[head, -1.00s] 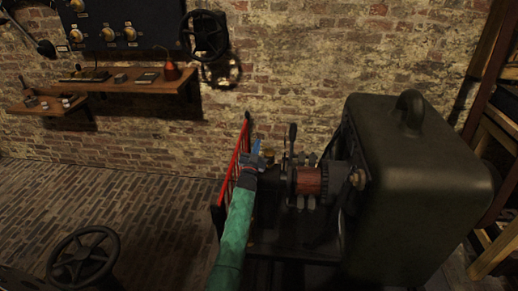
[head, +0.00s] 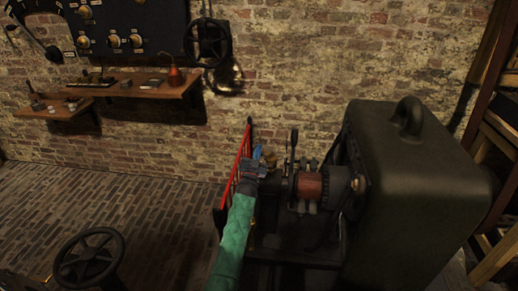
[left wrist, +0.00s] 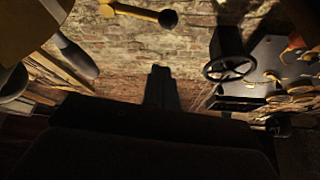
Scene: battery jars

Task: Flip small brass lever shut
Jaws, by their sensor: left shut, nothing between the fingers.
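My left gripper (head: 258,152) is at the near left end of the machine, beside a small brass piece (head: 269,158) that looks close to its fingers. Whether they touch is hard to tell. In the left wrist view, the shut dark fingers (left wrist: 161,85) point at the brick wall with nothing between them. A brass lever (left wrist: 135,11) with a dark ball knob shows at the top edge of that view, apart from the fingertips in the picture. Its base is cut off. My right gripper is not in view.
The machine has a copper-red drum (head: 310,186), an upright dark lever (head: 293,145) and a large dark housing (head: 415,185). A red guard rail (head: 243,152) stands left of my gripper. A handwheel (head: 89,258) is at lower left. Shelves (head: 150,84) hang on the wall.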

